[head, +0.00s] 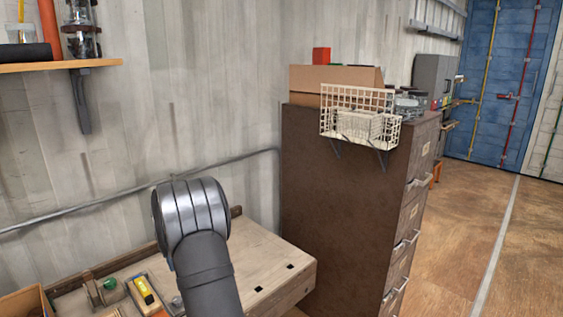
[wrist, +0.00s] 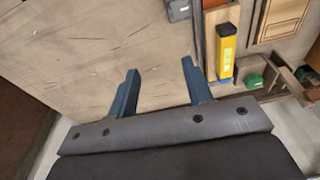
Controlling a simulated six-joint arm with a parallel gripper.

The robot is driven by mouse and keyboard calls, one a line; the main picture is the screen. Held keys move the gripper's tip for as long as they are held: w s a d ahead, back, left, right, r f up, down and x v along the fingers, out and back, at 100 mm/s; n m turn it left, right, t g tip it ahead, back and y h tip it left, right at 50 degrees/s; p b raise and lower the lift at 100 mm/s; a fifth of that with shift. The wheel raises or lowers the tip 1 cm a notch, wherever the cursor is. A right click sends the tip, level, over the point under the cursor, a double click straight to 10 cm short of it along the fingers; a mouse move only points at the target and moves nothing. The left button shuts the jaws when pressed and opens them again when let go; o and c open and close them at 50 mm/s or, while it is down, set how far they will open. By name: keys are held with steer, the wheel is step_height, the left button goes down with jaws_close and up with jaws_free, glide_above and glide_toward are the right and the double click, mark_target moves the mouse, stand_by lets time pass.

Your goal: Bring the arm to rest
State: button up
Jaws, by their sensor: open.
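My gripper (wrist: 160,85) shows in the wrist view with its two dark blue fingers apart and nothing between them. It is over the bare wooden top of the workbench (wrist: 95,60). In the head view, part of my arm stands over the workbench (head: 265,262), and my gripper is not visible there.
A yellow object (wrist: 226,50) lies in a wooden tray on the bench, near a green item (wrist: 251,81). A brown filing cabinet (head: 335,200) with a white wire basket (head: 358,100) stands right of the bench. A shelf (head: 40,67) hangs upper left. The floor at right is clear.

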steer(key=d+f+m, duration=0.1)
steer(key=d+f, duration=0.1)
steer(key=d, duration=0.4)
steer(key=d+f+m, duration=0.1)
steer(key=d+f, duration=0.2)
steer(key=d, duration=0.4)
steer(key=d+f+m, duration=0.2)
steer(key=d+f, duration=0.1)
steer(key=d, duration=0.4)
steer(key=shift+s+d+f, duration=0.15)
steer(key=shift+s+f, duration=0.05)
steer(key=shift+s, duration=0.05)
steer(key=s+d+f+m, duration=0.1)
steer(key=s+d+f, duration=0.15)
steer(key=d, duration=0.35)
steer(key=s+d+f+m+h, duration=0.1)
steer(key=s+d+f+m, duration=0.1)
steer(key=s+d, duration=0.3)
steer(key=s+d+f+m, duration=0.1)
steer(key=s+d+f, duration=0.2)
steer(key=d, duration=0.4)
steer(key=w+a+r+n, duration=0.1)
steer(key=w+a+r, duration=0.1)
steer(key=w+a, duration=0.3)
steer(key=shift+w, duration=0.45)
